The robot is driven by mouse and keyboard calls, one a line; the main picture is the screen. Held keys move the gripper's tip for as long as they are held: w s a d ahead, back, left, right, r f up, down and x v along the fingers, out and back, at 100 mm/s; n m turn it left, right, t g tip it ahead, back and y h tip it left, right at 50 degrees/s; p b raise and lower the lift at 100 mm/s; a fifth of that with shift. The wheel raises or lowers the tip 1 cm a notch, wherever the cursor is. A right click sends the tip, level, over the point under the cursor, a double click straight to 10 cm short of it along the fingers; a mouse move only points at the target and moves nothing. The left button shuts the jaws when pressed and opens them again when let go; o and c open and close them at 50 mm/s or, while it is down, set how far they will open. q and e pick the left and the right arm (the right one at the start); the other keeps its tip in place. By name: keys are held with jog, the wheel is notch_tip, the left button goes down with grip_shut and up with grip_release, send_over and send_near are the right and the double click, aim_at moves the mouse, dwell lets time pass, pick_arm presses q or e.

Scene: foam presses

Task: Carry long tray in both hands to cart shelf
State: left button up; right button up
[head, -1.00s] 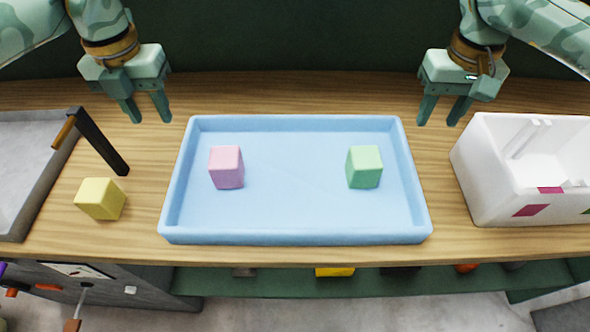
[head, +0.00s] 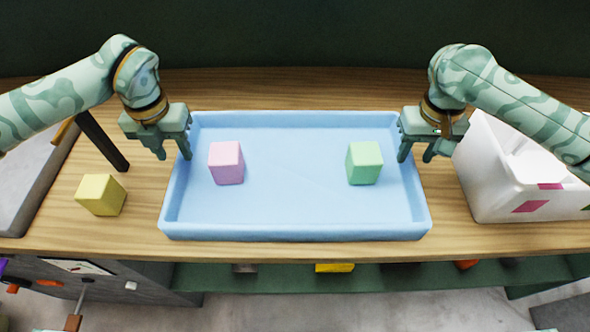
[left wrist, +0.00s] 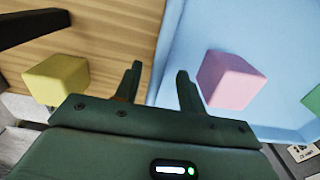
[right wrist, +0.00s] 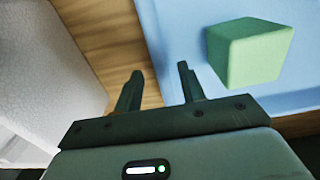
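The long light-blue tray (head: 295,205) lies on the wooden table with a pink block (head: 226,163) and a green block (head: 364,163) standing in it. My left gripper (head: 175,157) is at the tray's left wall, its open fingers on either side of the rim. In the left wrist view, the tray wall (left wrist: 160,65) passes between the fingers (left wrist: 158,85). My right gripper (head: 416,157) is open at the right wall. In the right wrist view, the wall (right wrist: 154,45) runs between its fingers (right wrist: 160,85). No cart shelf can be made out for certain.
A yellow block (head: 101,195) stands on the table (head: 300,250) left of the tray. A grey tray-like bin with a dark handle bar (head: 102,142) is at far left. A white box (head: 490,185) stands close right. A green shelf (head: 400,280) shows below the table front.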

aim_at(178, 161)
pick_arm(q)
jog(key=shift+f, duration=2.25)
pick_arm(e)
jog(key=shift+f, duration=2.25)
pick_arm(q)
grip_shut()
pick_arm(e)
grip_shut()
